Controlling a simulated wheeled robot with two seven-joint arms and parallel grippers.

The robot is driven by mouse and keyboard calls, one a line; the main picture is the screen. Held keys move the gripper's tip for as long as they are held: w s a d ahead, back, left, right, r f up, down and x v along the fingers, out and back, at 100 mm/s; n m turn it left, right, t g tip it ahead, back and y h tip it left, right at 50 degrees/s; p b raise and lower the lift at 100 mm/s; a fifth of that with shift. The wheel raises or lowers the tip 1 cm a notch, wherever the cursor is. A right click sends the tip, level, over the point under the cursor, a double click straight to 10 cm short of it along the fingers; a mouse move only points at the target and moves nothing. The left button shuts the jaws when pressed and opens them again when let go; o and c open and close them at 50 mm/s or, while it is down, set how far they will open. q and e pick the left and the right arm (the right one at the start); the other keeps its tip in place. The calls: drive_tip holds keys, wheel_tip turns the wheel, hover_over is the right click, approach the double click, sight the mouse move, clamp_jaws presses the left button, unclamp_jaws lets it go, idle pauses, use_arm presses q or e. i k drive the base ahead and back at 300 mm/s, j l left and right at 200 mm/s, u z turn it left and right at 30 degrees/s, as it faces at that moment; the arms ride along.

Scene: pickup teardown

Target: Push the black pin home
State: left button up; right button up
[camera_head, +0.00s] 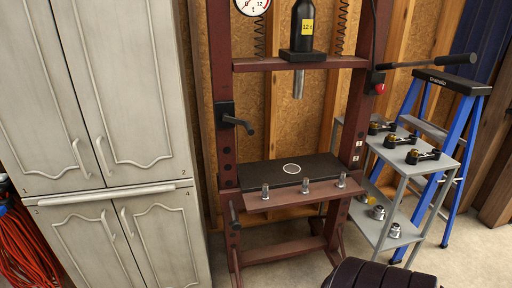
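A red-brown shop press (301,63) stands in the middle. A black pin (239,123) with a thick end sticks out of a black block on the press's left upright, pointing right and toward me. Part of its length stands clear of the block. A second dark pin (234,214) shows lower on the same upright, below the press bed (262,172). I cannot tell how deep either pin sits in its hole. Neither of my grippers is in view.
Grey cabinets (110,85) stand left, with an orange cable (25,240) beside them. A grey shelf cart (413,166) and a blue ladder (470,165) stand right. A dark ribbed rounded thing (380,276) fills the bottom edge. Floor shows before the press.

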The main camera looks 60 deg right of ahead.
sight(236, 226)
drive_tip(key=z, duration=1.55)
